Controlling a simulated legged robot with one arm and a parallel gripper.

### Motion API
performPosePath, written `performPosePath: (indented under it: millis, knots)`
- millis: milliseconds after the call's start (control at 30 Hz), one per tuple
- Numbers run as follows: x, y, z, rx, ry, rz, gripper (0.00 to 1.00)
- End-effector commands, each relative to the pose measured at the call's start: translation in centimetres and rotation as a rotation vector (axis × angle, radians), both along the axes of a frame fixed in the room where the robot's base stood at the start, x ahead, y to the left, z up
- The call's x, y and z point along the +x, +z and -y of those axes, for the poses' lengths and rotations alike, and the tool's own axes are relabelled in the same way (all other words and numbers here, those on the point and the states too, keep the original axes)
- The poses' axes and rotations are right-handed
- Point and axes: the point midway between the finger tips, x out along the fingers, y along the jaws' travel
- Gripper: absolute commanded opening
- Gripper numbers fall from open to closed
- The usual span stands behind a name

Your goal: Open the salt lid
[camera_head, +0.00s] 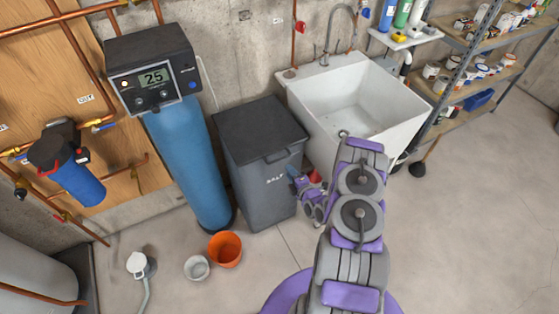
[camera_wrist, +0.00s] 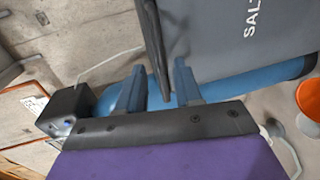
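The salt bin (camera_head: 262,185) is a dark grey box with "SALT" on its front, standing between the blue tank and the sink. Its dark lid (camera_head: 258,130) lies flat and closed on top. My gripper (camera_head: 296,177) is at the bin's right front side, just below lid height. In the wrist view, my gripper (camera_wrist: 160,75) has two blue-grey fingers spread apart. The lid's dark edge (camera_wrist: 154,40) runs down between them, with gaps showing on both sides; contact cannot be told. The bin's grey front (camera_wrist: 225,40) also shows there.
A blue softener tank (camera_head: 190,160) with a control head stands left of the bin. The white sink (camera_head: 360,105) is close on the right. Open floor lies at right.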

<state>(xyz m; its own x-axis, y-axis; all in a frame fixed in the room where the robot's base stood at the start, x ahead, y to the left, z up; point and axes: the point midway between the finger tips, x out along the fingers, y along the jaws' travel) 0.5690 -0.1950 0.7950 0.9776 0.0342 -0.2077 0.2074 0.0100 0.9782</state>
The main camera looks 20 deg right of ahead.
Motion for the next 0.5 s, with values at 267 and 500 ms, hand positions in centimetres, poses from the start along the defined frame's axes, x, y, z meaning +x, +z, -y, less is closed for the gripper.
performPosePath:
  millis: [267, 500]
  knots:
    - [4.9, -1.1, -0.4, -0.002, 0.005, 0.003, 0.34]
    - [8.5, -1.9, -0.4, -0.002, 0.002, 0.0, 0.34]
